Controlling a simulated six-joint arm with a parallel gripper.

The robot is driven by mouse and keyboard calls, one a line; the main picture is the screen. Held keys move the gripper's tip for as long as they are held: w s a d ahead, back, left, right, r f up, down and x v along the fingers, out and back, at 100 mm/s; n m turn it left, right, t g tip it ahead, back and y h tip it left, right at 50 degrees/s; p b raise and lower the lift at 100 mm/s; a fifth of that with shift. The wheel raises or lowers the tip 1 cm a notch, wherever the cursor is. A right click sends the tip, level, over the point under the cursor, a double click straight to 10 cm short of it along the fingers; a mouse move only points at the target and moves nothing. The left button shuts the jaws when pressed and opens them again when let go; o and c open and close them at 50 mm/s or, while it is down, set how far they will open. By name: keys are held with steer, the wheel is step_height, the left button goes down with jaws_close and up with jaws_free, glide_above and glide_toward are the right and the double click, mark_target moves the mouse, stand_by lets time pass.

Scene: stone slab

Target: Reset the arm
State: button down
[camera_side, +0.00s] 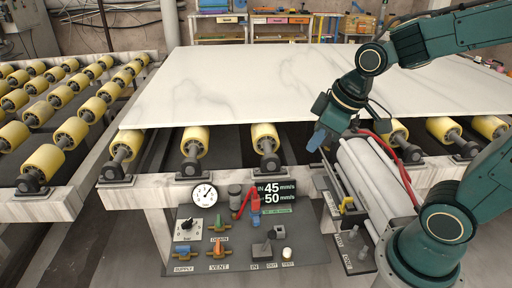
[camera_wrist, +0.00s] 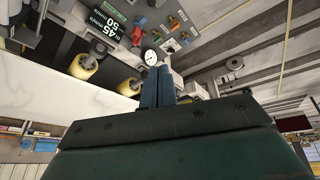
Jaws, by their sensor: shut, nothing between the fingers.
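My gripper (camera_side: 318,137) shows in the side view in front of the near edge of the stone slab (camera_side: 240,85), right of the middle. Its blue fingers point down and to the left, and they are empty. In the wrist view my gripper (camera_wrist: 157,75) has its fingers together, just below the round pressure gauge in the picture. The white marbled slab lies flat across the rollers and also shows at the left of the wrist view (camera_wrist: 60,105). The fingers appear apart from the slab and the panel.
Yellow rollers (camera_side: 195,140) line the slab's front edge. A control panel (camera_side: 300,250) with a gauge (camera_side: 204,194), coloured valve handles, a lever and a display (camera_side: 276,193) stands below. A white cylinder (camera_side: 372,175) with a red hose is right of my gripper. Shelves stand behind.

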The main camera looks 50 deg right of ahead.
steer(key=s+r+m+t, duration=0.1)
steer(key=s+r+m, duration=0.2)
steer(key=s, duration=0.6)
step_height(320, 180, up, 2)
steer(key=shift+s+a+r, duration=0.1)
steer(key=shift+s+a, duration=0.05)
steer(key=shift+s, duration=0.15)
steer(key=shift+w+m, duration=0.15)
steer(key=shift+m, duration=0.15)
stand_by(3.4)
steer(key=w+d+f+m+g+y, duration=0.1)
steer(key=w+d+f+m, duration=0.2)
steer(key=w+f+m, duration=0.4)
steer(key=w+d+f+m+g+y, duration=0.1)
steer(key=w+d+f+m, duration=0.4)
steer(key=f, duration=0.4)
steer(key=d+f+m+y, duration=0.1)
steer(key=f+m, duration=0.6)
steer(key=f, duration=0.4)
steer(key=s+d+f+m+t+y, duration=0.1)
steer(key=d+f+m, duration=0.1)
steer(key=f+m, duration=0.5)
step_height(320, 180, down, 5)
steer(key=shift+s+d+r+m, duration=0.1)
steer(key=shift+s+d+m, duration=0.2)
steer(key=shift+m, duration=0.1)
